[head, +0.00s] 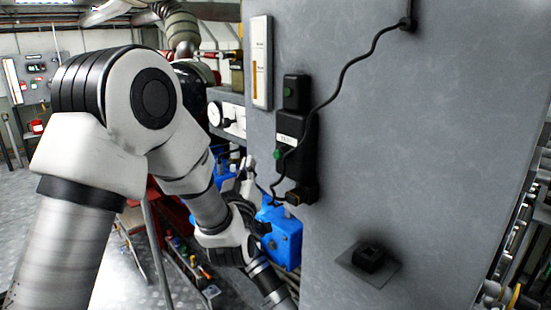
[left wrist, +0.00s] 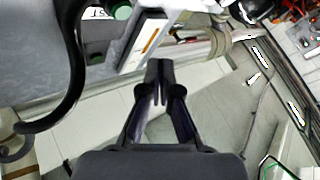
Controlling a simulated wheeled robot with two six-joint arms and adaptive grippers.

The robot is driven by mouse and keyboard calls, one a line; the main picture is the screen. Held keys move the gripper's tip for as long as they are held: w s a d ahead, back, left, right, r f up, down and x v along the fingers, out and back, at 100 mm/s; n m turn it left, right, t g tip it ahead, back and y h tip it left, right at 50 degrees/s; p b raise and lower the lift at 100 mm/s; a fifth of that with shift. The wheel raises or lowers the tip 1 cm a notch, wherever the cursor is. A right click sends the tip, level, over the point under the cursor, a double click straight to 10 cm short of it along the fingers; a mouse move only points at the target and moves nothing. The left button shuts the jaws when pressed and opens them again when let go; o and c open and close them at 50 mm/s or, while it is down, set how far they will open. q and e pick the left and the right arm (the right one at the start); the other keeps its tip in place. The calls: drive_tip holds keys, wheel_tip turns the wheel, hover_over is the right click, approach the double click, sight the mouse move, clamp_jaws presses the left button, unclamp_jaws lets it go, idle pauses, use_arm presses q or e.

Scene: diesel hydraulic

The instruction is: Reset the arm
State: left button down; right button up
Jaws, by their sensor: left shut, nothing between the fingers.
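My left arm (head: 155,95) comes in from the left in the head view, bends at a raised elbow and runs down to the wrist in front of the grey panel's left edge. My left gripper shows clearly in the left wrist view (left wrist: 158,85); its two black fingers are together with nothing between them. In the head view the gripper is small and hard to make out among dark parts by the wrist. My right gripper is not in view.
A large grey panel (head: 430,130) fills the right side. It carries a black switch box (head: 297,145), a hanging black cable (head: 340,85), a sight gauge (head: 260,65) and a small black socket (head: 368,258). Blue equipment (head: 283,238) stands behind the wrist. Open floor lies at left.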

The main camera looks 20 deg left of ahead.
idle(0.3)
use_arm(q)
drive_tip(key=s+d+f+m+g+h+b, duration=0.1)
drive_tip(key=s+f+g+h, duration=0.15)
drive_tip(key=f, duration=1.05)
drive_tip(key=s+d+f+m+g+h, duration=0.1)
drive_tip(key=s+f+m+g, duration=0.2)
drive_tip(key=f, duration=0.9)
drive_tip(key=s+d+f+g+h+b, duration=0.1)
drive_tip(key=s+f+g, duration=0.25)
drive_tip(key=f, duration=0.95)
drive_tip(key=s+d+f+m+g+h, duration=0.1)
drive_tip(key=s+f+g, duration=0.4)
drive_tip(key=s, duration=0.9)
drive_tip(key=s+d+f+m+g+h, duration=0.2)
drive_tip(key=s+d+f+m+g, duration=0.2)
drive_tip(key=s+f, duration=0.5)
drive_tip(key=s+g, duration=0.2)
drive_tip(key=s, duration=0.2)
drive_tip(key=shift+s+d+f, duration=0.3)
drive_tip(key=shift+s+d, duration=0.05)
drive_tip(key=shift+s, duration=0.05)
drive_tip(key=shift+w, duration=0.1)
